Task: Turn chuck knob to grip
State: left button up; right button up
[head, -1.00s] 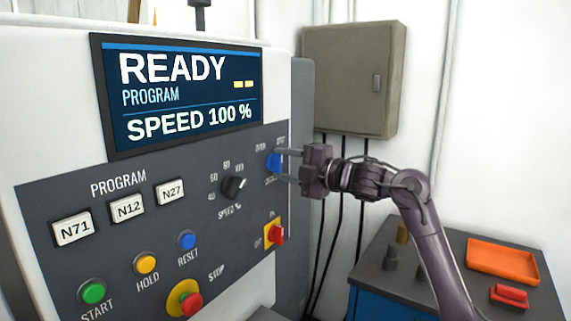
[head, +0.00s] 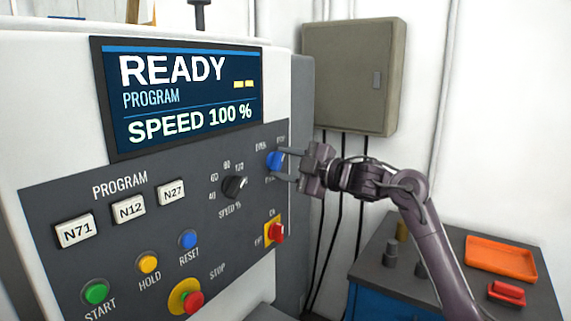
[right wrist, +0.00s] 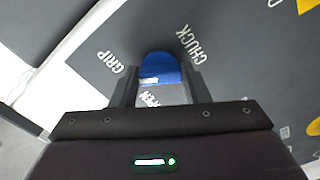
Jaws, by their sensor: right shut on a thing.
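The blue chuck knob (head: 275,161) sits at the upper right of the machine's grey control panel. My right gripper (head: 282,166) reaches it from the right and is shut on it, one finger on each side. In the right wrist view the knob (right wrist: 160,68) lies between the two fingertips of my right gripper (right wrist: 160,78). A white mark shows on the knob's lower part there. The label GRIP is to the knob's left, CHUCK is to its right, and OPEN is partly hidden below it. My left gripper is not in view.
The black speed knob (head: 235,186) is left of the chuck knob. A red switch on a yellow plate (head: 274,232) is below it. The screen (head: 182,95) reads READY. A grey wall box (head: 350,75) and a dark-topped cabinet with an orange tray (head: 500,255) stand right.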

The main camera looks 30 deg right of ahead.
jog(key=shift+f, duration=0.15)
jog(key=o, duration=1)
jog(key=b+v, duration=0.4)
jog(key=v, duration=0.3)
jog(key=shift+s+d, duration=0.15)
jog(key=shift+s, duration=0.2)
